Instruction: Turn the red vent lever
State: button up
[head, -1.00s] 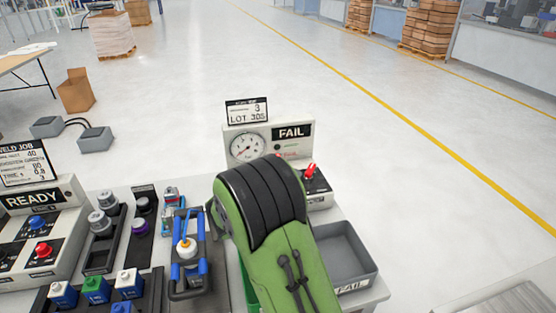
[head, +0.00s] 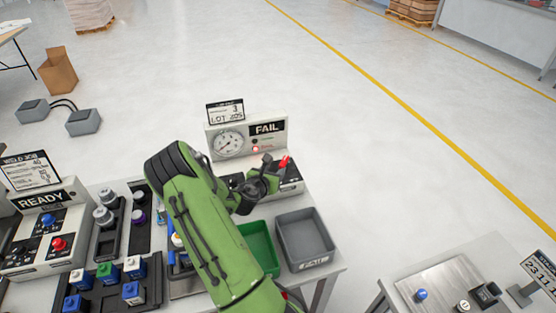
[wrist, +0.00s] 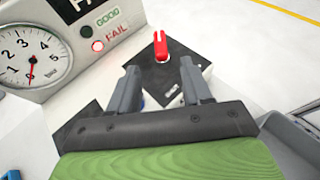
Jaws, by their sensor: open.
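The red vent lever (head: 284,162) sits on a dark plate at the right of the FAIL tester's base. In the wrist view the red lever (wrist: 161,46) stands on its black plate, ahead of my fingertips and roughly centred between them. My gripper (head: 270,172) is just left of the lever in the head view. In the wrist view my gripper (wrist: 160,76) has its two grey fingers apart with nothing between them. The fingers look short of the lever, not touching it. My green arm hides part of the tester's base.
The tester panel (head: 247,138) has a gauge (wrist: 32,55) and a lit red FAIL lamp. A grey FAIL bin (head: 305,240) and a green bin (head: 262,248) stand in front. Several coloured blocks and the READY box (head: 43,225) are at left.

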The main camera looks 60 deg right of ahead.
aim_at(283, 162)
jog(key=x, duration=1.1)
jog(key=shift+a, duration=0.1)
grip_shut()
jog(key=shift+w+f+m+g+b, duration=0.1)
jog(key=shift+f+m+g+b, duration=0.05)
jog(key=shift+m+g+b, duration=0.35)
jog(key=shift+r+m+g+b, duration=0.2)
jog(key=shift+m+g+b, duration=0.1)
jog(key=shift+g, duration=0.1)
grip_release()
